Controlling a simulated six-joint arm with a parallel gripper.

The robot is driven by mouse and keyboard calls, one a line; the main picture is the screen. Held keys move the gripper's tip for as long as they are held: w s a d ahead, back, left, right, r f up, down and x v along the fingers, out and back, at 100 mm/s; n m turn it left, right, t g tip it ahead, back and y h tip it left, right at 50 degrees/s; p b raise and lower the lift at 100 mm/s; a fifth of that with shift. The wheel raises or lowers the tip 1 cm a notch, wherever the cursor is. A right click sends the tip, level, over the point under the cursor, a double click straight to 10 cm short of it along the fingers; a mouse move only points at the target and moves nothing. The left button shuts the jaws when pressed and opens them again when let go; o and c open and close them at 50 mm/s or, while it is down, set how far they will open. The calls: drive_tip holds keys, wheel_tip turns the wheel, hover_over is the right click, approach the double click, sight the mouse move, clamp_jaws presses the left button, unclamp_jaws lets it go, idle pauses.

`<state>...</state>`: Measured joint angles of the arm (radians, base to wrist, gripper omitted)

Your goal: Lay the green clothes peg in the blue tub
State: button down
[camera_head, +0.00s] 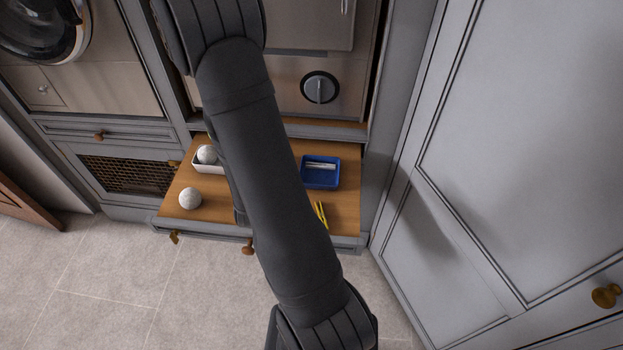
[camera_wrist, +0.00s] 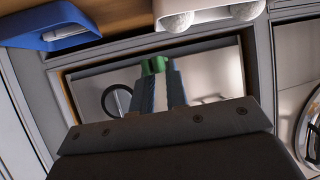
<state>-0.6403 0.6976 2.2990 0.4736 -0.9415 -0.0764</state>
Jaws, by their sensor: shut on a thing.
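The green clothes peg (camera_wrist: 153,65) is between the two fingertips of my gripper (camera_wrist: 160,72) in the wrist view. My gripper is shut on it. The blue tub (camera_head: 321,185) stands on the wooden drawer surface, right of my arm in the head view. A pale, long thing lies in it. The tub also shows at the upper left of the wrist view (camera_wrist: 48,14), apart from the peg. In the head view my arm hides the gripper and the peg.
A white box (camera_head: 208,170) with a pale ball is on the left of the wooden surface (camera_head: 345,210). Another pale ball (camera_head: 190,198) lies in front of it. Thin yellow things (camera_head: 321,213) lie in front of the tub. A grey cabinet door (camera_head: 530,140) stands at the right.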

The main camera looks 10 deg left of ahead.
drive_tip(key=w+a+r+n+g+y, duration=0.2)
drive_tip(key=w+a+r+n+y, duration=0.15)
drive_tip(key=w, duration=0.45)
drive_tip(key=n+g+y, duration=0.6)
drive_tip(key=n+g, duration=0.4)
drive_tip(key=n, duration=0.2)
hover_over(326, 177)
wheel_tip(326, 177, down, 4)
wheel_tip(326, 177, down, 5)
drive_tip(key=shift+d+f, duration=0.1)
drive_tip(key=shift+f, duration=2.35)
drive_tip(key=shift+f, duration=0.1)
drive_tip(key=c, duration=1.8)
unclamp_jaws()
drive_tip(key=shift+o, duration=0.5)
